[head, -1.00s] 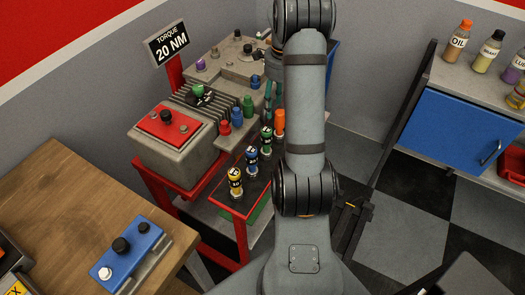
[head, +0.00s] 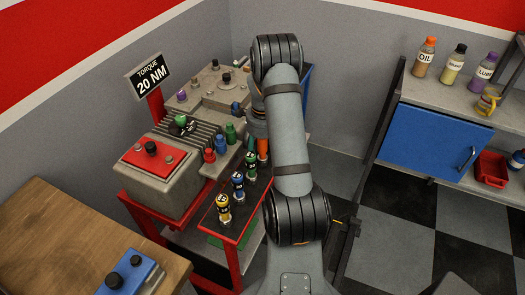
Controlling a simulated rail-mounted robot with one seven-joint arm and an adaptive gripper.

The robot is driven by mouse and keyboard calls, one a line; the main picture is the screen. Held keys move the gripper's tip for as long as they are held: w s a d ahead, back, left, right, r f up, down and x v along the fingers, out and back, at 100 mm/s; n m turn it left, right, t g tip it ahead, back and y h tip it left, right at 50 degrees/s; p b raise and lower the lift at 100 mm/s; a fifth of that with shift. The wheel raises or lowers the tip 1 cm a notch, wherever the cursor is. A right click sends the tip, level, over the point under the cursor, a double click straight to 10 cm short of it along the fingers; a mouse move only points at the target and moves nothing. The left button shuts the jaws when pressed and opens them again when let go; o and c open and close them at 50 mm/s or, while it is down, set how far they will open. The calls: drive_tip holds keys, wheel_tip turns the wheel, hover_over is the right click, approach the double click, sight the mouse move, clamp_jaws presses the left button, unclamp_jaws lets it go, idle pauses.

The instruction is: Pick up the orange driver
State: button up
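The orange driver (head: 263,147) stands at the far end of a row of drivers on the red cart, close beside my arm. Only its orange upper part shows clearly; its lower part is partly hidden. In front of it in the row stand a green driver (head: 251,165), a blue driver (head: 238,186) and a yellow driver (head: 223,208), all upright. My gripper is not visible; my arm's upper link and elbow stand right of the row and hide what is behind them.
The red cart (head: 230,230) carries a grey engine block with a red cover (head: 148,157) and red, blue and green pegs (head: 220,143). A torque sign (head: 150,77) rises behind. A wooden bench (head: 70,240) is at left, and a shelf with bottles (head: 424,62) at right.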

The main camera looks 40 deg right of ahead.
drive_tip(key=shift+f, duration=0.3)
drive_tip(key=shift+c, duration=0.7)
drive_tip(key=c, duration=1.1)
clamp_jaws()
